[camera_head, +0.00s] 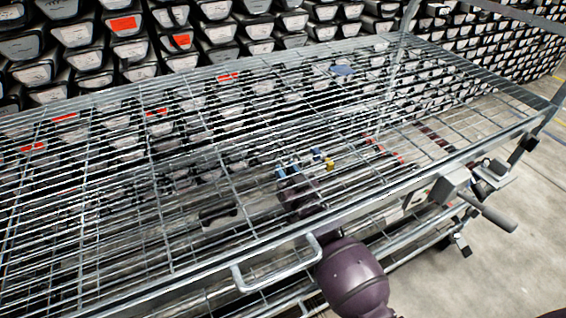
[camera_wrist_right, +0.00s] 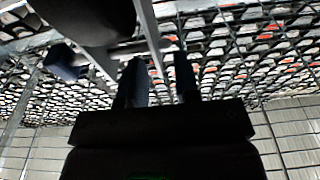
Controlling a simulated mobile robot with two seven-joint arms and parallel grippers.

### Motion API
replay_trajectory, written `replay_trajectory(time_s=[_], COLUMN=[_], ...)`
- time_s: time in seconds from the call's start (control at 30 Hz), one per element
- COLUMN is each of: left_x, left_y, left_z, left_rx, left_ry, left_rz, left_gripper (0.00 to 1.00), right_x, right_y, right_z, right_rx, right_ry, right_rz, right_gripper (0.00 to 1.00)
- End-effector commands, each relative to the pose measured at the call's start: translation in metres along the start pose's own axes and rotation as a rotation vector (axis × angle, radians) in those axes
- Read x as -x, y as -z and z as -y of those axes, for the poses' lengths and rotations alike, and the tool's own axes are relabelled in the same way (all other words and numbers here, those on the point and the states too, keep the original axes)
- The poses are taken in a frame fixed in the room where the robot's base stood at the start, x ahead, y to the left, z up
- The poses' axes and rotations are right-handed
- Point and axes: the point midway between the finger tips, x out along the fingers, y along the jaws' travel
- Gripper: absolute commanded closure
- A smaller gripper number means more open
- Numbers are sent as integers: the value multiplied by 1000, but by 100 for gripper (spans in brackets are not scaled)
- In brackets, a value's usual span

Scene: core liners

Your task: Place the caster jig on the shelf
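My right gripper (camera_head: 300,168) shows through the wire mesh of the cart's top shelf (camera_head: 110,215); its purple arm reaches in beneath that shelf from the front. In the right wrist view the gripper (camera_wrist_right: 158,65) has its two dark fingers apart, with a pale bar (camera_wrist_right: 148,28) visible between them. I cannot tell whether the bar is touched. A dark rounded object (camera_wrist_right: 90,18) and a small blue piece (camera_wrist_right: 64,65) show at upper left there. I cannot identify the caster jig with certainty. A flat blue-grey piece (camera_head: 342,70) shows at the top shelf's far side. My left gripper is out of view.
A front handle (camera_head: 280,265) and the shelf's front rail border my right arm closely. Racks of grey bins (camera_head: 150,45) stand behind the cart. A dark item (camera_head: 218,214) shows through the mesh below. Open floor (camera_head: 510,235) lies to the right.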

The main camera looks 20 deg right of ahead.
Motion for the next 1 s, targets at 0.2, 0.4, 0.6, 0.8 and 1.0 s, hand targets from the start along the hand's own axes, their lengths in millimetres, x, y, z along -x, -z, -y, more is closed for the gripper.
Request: replay_trajectory(time_s=[0.2,0.4,0.6,0.8,1.0], left_x=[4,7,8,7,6], left_y=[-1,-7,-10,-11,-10], left_z=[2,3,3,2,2], left_rx=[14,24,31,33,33], left_ry=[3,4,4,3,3], left_rz=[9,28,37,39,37], left_gripper=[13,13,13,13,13], right_x=[37,67,84,88,88], right_y=[4,3,2,1,0], right_z=[-1,0,0,0,0], right_rx=[0,0,0,0,0], right_ry=[-1,0,0,0,0], right_rz=[-4,-3,-2,-2,-1], right_gripper=[70,70,70,70,70])
